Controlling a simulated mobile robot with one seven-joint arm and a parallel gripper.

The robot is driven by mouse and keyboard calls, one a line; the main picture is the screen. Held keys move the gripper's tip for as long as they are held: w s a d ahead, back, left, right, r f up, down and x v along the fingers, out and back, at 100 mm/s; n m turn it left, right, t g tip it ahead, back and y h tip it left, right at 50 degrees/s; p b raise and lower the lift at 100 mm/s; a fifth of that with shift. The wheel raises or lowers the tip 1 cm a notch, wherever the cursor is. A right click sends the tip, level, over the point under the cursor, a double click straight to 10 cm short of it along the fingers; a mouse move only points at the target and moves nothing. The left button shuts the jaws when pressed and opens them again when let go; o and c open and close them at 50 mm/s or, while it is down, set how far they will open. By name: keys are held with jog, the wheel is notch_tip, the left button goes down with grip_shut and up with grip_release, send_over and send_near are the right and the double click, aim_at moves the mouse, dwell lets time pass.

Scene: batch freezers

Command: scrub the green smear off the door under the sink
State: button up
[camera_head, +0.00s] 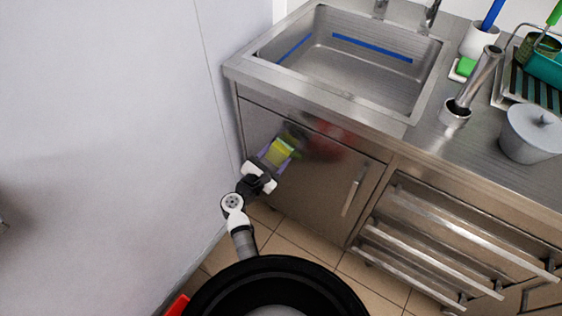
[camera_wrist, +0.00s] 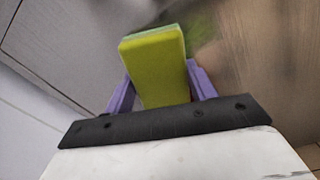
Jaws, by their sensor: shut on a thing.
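My gripper (camera_head: 268,164) is shut on a yellow-green sponge (camera_head: 280,152). In the wrist view the sponge (camera_wrist: 155,68) sits between the purple fingers of my gripper (camera_wrist: 158,88), with a greener layer on its far side. The sponge is at the upper left part of the steel door (camera_head: 325,185) under the sink. A blurred dark green smear (camera_head: 296,133) shows on the door just past the sponge. It also shows in the wrist view (camera_wrist: 203,28), beside the sponge's upper right. I cannot tell whether the sponge touches the door. Part of the smear may be hidden behind the sponge.
The door has a vertical handle (camera_head: 355,190) at its right. The steel sink (camera_head: 360,75) is above it. A rack of metal rails (camera_head: 430,250) stands at the right. A white wall (camera_head: 110,130) is close on the left. Tiled floor (camera_head: 300,238) shows below.

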aim_at(313, 166)
jog(key=shift+a+r, duration=0.1)
jog(key=shift+s+d, duration=0.4)
jog(key=shift+d, duration=0.25)
jog(key=shift+s+d, duration=0.35)
jog(key=shift+d, duration=0.35)
jog(key=shift+s+d, duration=0.4)
jog(key=shift+d, duration=0.25)
jog(key=shift+s+d, duration=1.1)
jog(key=shift+d, duration=0.3)
jog(key=shift+s+d, duration=1.1)
jog(key=shift+d, duration=0.25)
jog(key=shift+w+a+b, duration=0.5)
jog(key=shift+w+a, duration=0.6)
jog(key=shift+a, duration=0.5)
jog(key=shift+w+a+b, duration=0.45)
jog(key=shift+w+a, duration=0.7)
jog(key=shift+a, duration=0.45)
jog(key=shift+w+a+b, duration=0.5)
jog(key=shift+w+a, duration=0.6)
jog(key=shift+a, duration=0.5)
jog(key=v, duration=0.6)
jog(key=b+v, duration=0.1)
jog(key=v, duration=0.2)
